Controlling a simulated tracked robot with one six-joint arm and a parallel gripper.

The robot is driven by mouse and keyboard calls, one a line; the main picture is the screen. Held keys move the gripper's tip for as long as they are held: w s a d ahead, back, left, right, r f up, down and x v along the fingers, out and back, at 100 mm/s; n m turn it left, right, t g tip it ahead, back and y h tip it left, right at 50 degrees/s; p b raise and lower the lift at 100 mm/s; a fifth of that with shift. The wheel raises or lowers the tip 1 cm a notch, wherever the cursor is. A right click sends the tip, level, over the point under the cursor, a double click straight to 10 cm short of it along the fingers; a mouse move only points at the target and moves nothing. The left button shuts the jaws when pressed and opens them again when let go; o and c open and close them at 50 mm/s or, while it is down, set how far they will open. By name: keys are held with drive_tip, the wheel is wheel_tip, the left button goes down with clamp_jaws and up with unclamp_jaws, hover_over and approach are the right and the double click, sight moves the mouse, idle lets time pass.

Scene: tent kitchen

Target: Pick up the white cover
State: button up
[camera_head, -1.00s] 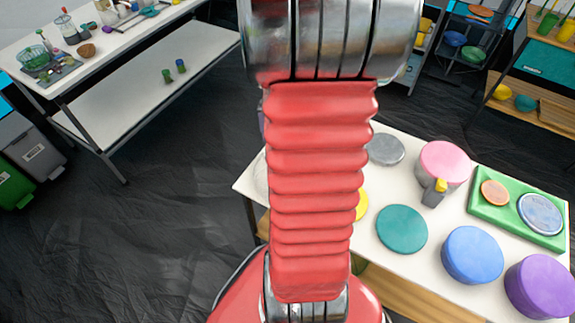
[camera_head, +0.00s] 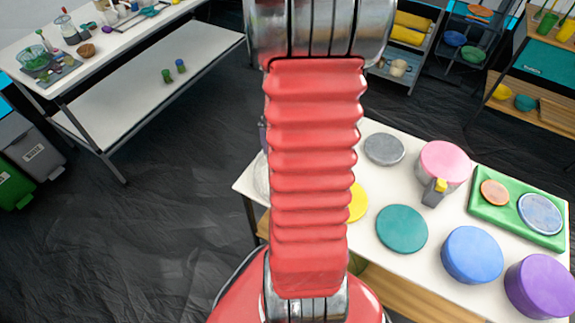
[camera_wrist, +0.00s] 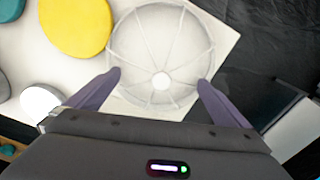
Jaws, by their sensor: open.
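The white cover (camera_wrist: 160,35) is a see-through dome with thin ribs and a small white knob. It sits on the corner of the white table top, large in the upper middle of the wrist view. In the head view only a sliver of it (camera_head: 262,175) shows, left of my red arm, which hides the rest. My gripper (camera_wrist: 159,80) is open, with its two purple fingers spread to the left and right of the knob in the picture. Nothing is held between them. I cannot tell how high the fingers are above the cover.
A yellow disc (camera_wrist: 75,22) and a white round piece (camera_wrist: 40,101) lie left of the cover. Teal (camera_head: 402,230) and grey (camera_head: 384,149) lids, a pink-lidded pot (camera_head: 444,163), a blue pot (camera_head: 472,255) and a purple pot (camera_head: 541,287) crowd the table. Dark floor lies beyond its edge.

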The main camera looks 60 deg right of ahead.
idle(0.4)
drive_tip(key=c, duration=0.9)
drive_tip(key=shift+s+a+f, duration=0.1)
drive_tip(key=shift+a+f, duration=0.05)
drive_tip(key=c, duration=0.8)
